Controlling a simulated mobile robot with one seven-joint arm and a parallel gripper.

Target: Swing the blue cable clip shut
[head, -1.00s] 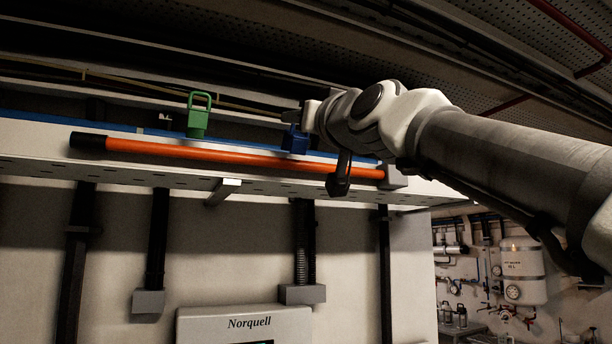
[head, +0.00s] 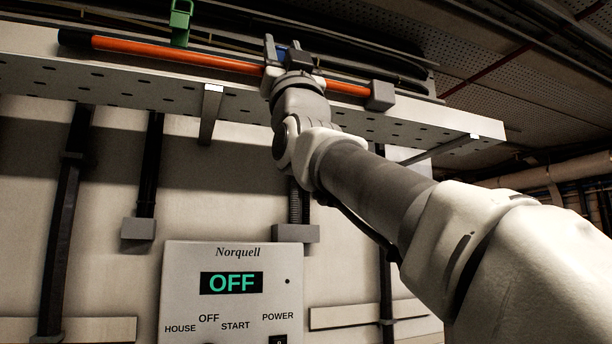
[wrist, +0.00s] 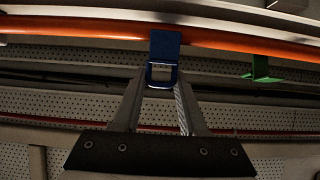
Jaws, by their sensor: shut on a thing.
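The blue cable clip (wrist: 164,46) sits across the orange bar in the wrist view, with its loop toward my gripper. My gripper (wrist: 162,78) is shut on the loop, one finger on each side. In the head view, only a bit of the blue clip (head: 282,52) shows between the fingers of my gripper (head: 284,48); my wrist hides the rest. I cannot tell whether the clip is fully shut.
The orange bar (head: 180,55) runs along the perforated tray (head: 130,92). A Norquell panel reading OFF (head: 232,284) is on the wall below.

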